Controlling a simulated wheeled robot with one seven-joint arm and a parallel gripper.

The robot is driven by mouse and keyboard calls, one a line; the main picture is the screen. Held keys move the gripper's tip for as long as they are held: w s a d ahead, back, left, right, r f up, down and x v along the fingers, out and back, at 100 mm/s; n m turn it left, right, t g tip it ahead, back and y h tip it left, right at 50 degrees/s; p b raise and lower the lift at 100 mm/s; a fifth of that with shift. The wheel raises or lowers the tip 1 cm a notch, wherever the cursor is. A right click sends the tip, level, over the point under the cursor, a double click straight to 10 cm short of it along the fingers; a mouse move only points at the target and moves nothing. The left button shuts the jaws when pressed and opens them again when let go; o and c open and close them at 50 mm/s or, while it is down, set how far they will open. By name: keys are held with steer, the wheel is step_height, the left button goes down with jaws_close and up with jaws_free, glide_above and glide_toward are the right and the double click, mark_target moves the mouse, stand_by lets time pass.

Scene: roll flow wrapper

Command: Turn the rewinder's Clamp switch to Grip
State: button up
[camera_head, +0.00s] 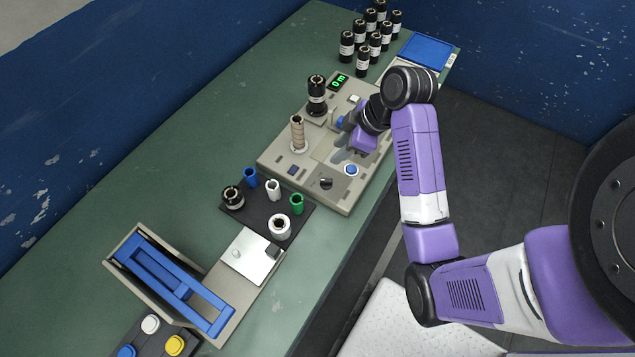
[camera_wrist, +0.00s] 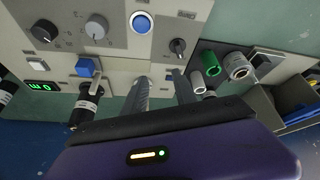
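The rewinder (camera_head: 338,203) is a beige machine on the green bench. A black rotary switch (camera_head: 326,183) sits on its near end by a blue button (camera_head: 351,170). In the wrist view a black knob (camera_wrist: 178,46) stands right of the blue button (camera_wrist: 141,24). A grey knob (camera_wrist: 96,28) and another black knob (camera_wrist: 43,32) are to the left. My gripper (camera_wrist: 161,77) is open and empty, fingers apart below the right black knob. In the head view my gripper (camera_head: 345,142) is over the rewinder, partly hidden by my arm.
A black spool (camera_head: 317,95) and a tan roll (camera_head: 297,133) stand upright on the rewinder. A dark tray (camera_head: 252,217) with several coloured cores is on its near left. Several black-and-white rolls (camera_head: 362,61) stand at the far end. A blue frame (camera_head: 172,280) is at the near end.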

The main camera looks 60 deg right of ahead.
mark_target(328, 180)
steer(key=shift+n+g+y, duration=0.5)
steer(key=shift+n+g, duration=0.1)
steer(key=shift+n, duration=0.3)
steer(key=a+f+b, duration=0.1)
steer(key=f+b, duration=0.1)
steer(key=a+f+b, duration=0.1)
steer(key=f+b, duration=0.1)
steer(key=a+f+b, duration=0.1)
steer(key=f+b, duration=0.1)
steer(key=shift+s+a, duration=0.15)
steer(key=shift+s, duration=0.1)
steer(key=shift+b+x, duration=0.35)
steer(key=shift+x, duration=0.7)
steer(key=shift+c, duration=0.4)
jaws_close()
